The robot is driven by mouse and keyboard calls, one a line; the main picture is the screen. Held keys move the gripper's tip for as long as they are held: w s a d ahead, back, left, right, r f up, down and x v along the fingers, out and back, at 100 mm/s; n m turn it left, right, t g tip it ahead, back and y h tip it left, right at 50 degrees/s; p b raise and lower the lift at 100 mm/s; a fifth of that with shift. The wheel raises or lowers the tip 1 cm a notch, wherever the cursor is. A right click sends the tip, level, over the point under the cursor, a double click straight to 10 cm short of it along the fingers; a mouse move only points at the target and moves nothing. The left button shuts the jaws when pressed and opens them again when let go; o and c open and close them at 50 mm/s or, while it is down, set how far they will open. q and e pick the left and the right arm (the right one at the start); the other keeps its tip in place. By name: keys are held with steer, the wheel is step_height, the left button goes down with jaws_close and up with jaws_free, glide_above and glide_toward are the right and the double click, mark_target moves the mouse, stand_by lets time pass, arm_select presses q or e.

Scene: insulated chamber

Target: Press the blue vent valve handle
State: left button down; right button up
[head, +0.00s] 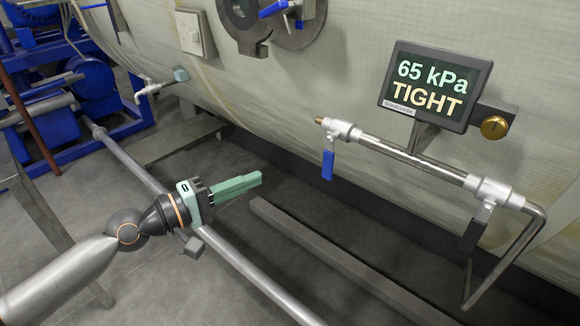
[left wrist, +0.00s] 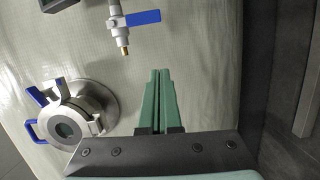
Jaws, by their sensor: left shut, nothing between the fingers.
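The blue vent valve handle (head: 327,165) hangs down from a silver valve at the left end of a metal pipe on the chamber wall in the head view. In the left wrist view the blue handle (left wrist: 143,18) shows at the top, above and left of the fingertips. My left gripper (head: 258,179) has green fingers, shut and empty. In the head view it is left of the handle and apart from it. The fingers also show in the left wrist view (left wrist: 159,75). My right gripper is not in view.
A display (head: 436,85) reads "65 kPa TIGHT" above the pipe (head: 410,155). A second valve with a dark handle (head: 476,228) is at the pipe's right end. A round port with blue handles (left wrist: 68,128) is on the wall. Floor rails (head: 340,265) run below.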

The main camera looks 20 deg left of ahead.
mark_target(329, 157)
arm_select(q)
steer(key=w+d+r+p, duration=0.1)
steer(key=w+d+p, duration=0.6)
steer(key=d, duration=0.2)
steer(key=shift+r+n, duration=0.25)
steer(key=shift+n, duration=0.05)
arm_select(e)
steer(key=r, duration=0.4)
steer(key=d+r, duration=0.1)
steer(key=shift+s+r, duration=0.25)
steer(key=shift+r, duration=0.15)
arm_select(q)
steer(key=shift+f, duration=0.1)
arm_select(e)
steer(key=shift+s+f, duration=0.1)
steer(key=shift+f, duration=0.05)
arm_select(q)
steer(key=shift+d+f+n+b, duration=0.1)
steer(key=shift+d+n+b, duration=0.15)
steer(key=shift+n+b, duration=0.15)
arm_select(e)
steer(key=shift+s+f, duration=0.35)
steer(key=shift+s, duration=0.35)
